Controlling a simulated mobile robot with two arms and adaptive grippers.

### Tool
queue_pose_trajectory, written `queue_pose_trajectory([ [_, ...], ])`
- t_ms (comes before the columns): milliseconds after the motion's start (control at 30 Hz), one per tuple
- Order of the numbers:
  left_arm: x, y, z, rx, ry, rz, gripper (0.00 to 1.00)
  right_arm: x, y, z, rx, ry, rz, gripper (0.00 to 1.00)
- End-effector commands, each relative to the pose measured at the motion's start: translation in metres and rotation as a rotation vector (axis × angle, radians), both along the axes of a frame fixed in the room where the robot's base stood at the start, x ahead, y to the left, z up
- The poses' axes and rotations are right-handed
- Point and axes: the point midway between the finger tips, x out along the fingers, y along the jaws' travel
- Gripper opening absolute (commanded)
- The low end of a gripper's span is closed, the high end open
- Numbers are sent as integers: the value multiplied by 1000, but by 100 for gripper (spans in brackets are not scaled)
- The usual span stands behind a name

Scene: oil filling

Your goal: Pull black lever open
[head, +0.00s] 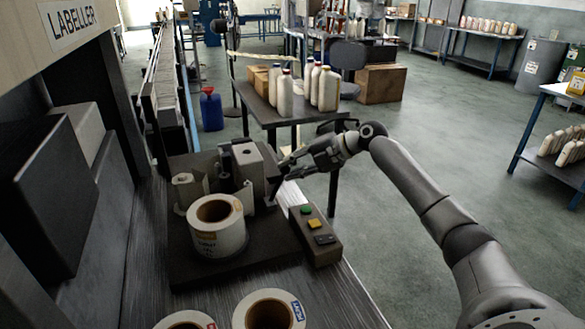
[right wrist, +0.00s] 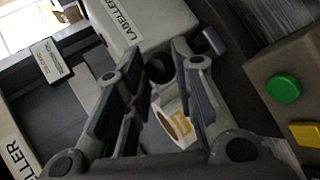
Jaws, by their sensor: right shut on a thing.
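The labeller unit (head: 247,160) is a pale box on a dark base plate, with a label roll (head: 216,224) in front of it. My right gripper (head: 284,170) reaches in from the right to the unit's right side. In the right wrist view, the black lever's round knob (right wrist: 160,69) shows between the fingers of my right gripper (right wrist: 157,62), beside the white box marked LABELLER (right wrist: 140,28). The fingers are shut on the lever. In the head view the fingers and dark parts hide most of the lever. My left gripper is out of view.
A control box (head: 316,236) with green, yellow and black buttons stands just right of the base plate, close to my right gripper. More label rolls (head: 268,312) lie in front. A table (head: 262,112) with bottles stands behind.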

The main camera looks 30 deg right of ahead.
Motion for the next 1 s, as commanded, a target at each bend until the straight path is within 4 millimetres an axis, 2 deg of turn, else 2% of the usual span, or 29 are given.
queue_pose_trajectory([
  [33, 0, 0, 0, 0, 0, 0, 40, -2, -2, -7, -9, 15, 0, 0],
  [167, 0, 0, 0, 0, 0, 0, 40, -2, -2, -8, -9, 15, 0, 0],
  [200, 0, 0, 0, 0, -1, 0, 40, -2, -2, -8, -10, 17, 1, 27],
  [367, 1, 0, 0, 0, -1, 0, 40, -2, -1, -8, -8, 15, 0, 47],
  [733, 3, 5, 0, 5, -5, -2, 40, -4, -3, -1, -3, 8, 0, 47],
  [867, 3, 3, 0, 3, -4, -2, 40, -15, -13, 7, -5, 8, -2, 47],
  [1000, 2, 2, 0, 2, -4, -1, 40, -35, -30, 22, -6, 11, -3, 47],
])
